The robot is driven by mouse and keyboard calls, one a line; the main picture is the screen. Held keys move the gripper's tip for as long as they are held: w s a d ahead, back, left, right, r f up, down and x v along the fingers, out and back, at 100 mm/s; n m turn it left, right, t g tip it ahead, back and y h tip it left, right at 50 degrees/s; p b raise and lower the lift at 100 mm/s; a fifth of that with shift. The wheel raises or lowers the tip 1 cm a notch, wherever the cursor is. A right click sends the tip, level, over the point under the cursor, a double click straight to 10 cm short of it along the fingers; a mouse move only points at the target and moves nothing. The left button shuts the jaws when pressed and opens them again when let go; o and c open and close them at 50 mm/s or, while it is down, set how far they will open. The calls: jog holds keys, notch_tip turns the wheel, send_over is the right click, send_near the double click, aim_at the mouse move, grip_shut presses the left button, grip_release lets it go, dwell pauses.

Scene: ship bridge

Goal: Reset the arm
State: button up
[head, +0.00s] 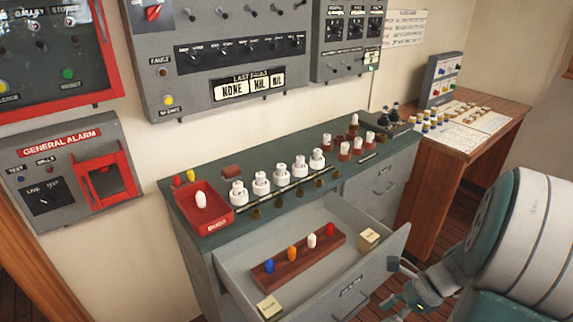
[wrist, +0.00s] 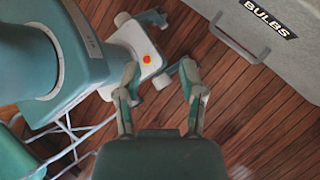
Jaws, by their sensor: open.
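My gripper (wrist: 160,78) is open and empty in the wrist view, its two fingers spread above the plank floor. In the head view my gripper (head: 400,290) is at the lower right, just right of the open drawer's front. The open drawer (head: 347,290) of the grey cabinet holds a wooden rack (head: 283,274) with blue, orange, white and red bulbs, and a small box at each end. The drawer front (wrist: 288,62), labelled BULBS, shows at the upper right of the wrist view.
The green cabinet top (head: 210,168) carries a red tray (head: 207,213) with a white bulb, a row of white sockets and several red-brown holders. A wooden desk (head: 440,148) stands right of the cabinet. Panels hang on the wall. Floor shows below my gripper.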

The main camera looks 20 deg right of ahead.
jog(key=a+r+n+t+h, duration=0.3)
jog(key=a+r+n+h, duration=0.4)
jog(key=a+r+n, duration=1)
jog(key=s+n, duration=0.1)
jog(key=n, duration=0.7)
jog(key=shift+a+t, duration=0.3)
